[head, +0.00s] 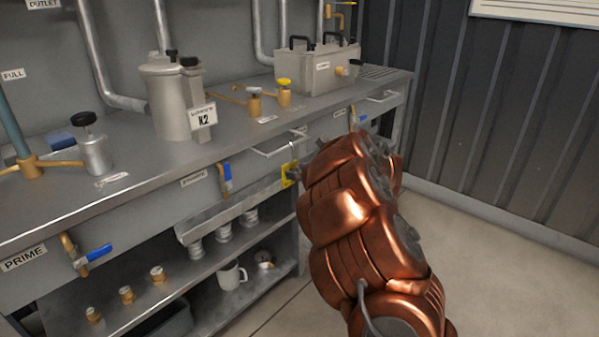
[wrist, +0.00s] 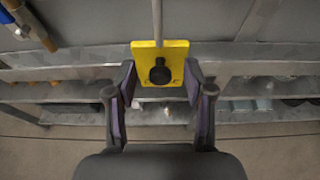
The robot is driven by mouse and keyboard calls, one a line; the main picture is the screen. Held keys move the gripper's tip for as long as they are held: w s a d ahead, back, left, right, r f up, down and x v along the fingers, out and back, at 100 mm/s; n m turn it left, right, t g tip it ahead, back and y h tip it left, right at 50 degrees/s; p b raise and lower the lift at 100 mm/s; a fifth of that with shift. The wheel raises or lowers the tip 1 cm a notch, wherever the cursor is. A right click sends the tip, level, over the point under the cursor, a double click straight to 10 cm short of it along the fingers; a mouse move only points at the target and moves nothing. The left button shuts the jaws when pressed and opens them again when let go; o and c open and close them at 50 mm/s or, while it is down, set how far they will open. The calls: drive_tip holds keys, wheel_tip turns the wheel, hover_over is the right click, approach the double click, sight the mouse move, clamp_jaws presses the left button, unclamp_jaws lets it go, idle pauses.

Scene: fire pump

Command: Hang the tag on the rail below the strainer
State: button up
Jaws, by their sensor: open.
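The yellow tag (head: 289,175) is in front of the bench just under a pale front rail (head: 279,144). In the wrist view the tag (wrist: 177,49) is upright, with a dark round knob (wrist: 160,72) on its face and a thin grey stem (wrist: 157,22) rising above it. The stem's top is out of that view. My gripper (wrist: 160,84) is open, with one finger on each side of the tag. Contact cannot be told. In the head view my copper arm hides most of the gripper. A lidded canister marked K2 (head: 171,98) and a handled box (head: 316,70) stand on the bench; which is the strainer is unclear.
A second front rail (head: 383,96) is farther right. Blue-handled valves (head: 97,253) project from the bench front. A tilted ledge (head: 235,202) and a shelf with a white mug (head: 230,275) are below. Open floor (head: 510,275) lies to the right.

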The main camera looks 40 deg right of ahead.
drive_tip(key=shift+s, duration=0.1)
drive_tip(key=v, duration=1.2)
